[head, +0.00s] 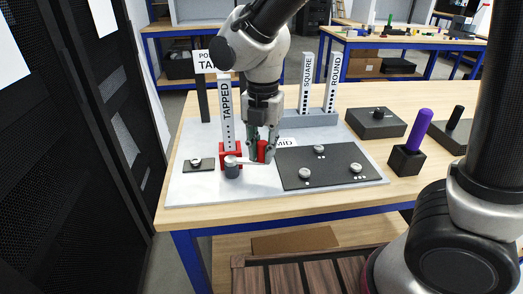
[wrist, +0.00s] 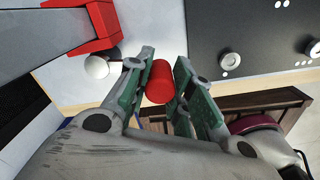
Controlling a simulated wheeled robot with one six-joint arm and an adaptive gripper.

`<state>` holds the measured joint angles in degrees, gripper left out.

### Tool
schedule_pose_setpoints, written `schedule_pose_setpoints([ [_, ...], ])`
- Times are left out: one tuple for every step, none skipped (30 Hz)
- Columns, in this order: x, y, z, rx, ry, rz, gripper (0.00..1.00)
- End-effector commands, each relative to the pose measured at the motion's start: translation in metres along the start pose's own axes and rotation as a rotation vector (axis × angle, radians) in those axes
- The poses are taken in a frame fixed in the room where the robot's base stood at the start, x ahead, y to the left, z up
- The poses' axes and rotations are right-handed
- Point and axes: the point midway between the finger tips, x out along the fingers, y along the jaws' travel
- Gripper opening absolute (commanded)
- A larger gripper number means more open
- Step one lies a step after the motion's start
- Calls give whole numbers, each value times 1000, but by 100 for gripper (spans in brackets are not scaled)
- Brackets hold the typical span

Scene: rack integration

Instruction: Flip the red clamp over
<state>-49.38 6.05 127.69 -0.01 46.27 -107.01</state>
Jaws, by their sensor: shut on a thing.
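My gripper (head: 262,152) is over the grey board, just right of the foot of the "TAPPED" post. It is shut on a red cylinder (wrist: 160,82), which looks like the handle of the red clamp. The red cylinder also shows between the fingers in the head view (head: 262,151). The clamp's red block (head: 225,153) is at the post's foot, left of the fingers; it shows at the upper left in the wrist view (wrist: 100,30). A pale bar (head: 243,161) runs from the fingers toward a dark round piece (head: 232,171). The join between bar and red cylinder is hidden.
The "TAPPED" post (head: 226,112) stands close to my gripper's left. A dark plate (head: 330,168) with round knobs lies to the right. "SQUARE" (head: 306,82) and "ROUND" (head: 333,82) posts stand behind. A purple-handled tool (head: 418,130) stands farther right.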

Motion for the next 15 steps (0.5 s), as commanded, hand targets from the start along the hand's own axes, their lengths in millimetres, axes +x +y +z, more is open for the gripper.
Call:
schedule_pose_setpoints([
  [-1, 1, 2, -11, -1, 2, 0],
  [-1, 1, 2, -19, -1, 2, 0],
  [-1, 1, 3, -28, -1, 2, 0],
  [-1, 1, 3, -32, -1, 2, 0],
  [-1, 1, 3, -36, -1, 2, 0],
  [-1, 2, 4, -41, -1, 2, 0],
  [-1, 2, 4, -44, -1, 2, 0],
  [-1, 2, 4, -46, -2, 2, 0],
  [-1, 2, 4, -49, -2, 2, 0],
  [-1, 2, 4, -50, -2, 2, 0],
  [-1, 2, 4, -50, -2, 2, 0],
  [-1, 2, 4, -51, -2, 2, 0],
  [-1, 2, 5, -51, -2, 2, 0],
  [-1, 2, 5, -51, -3, 2, 0],
  [-1, 2, 5, -51, -3, 2, 0],
])
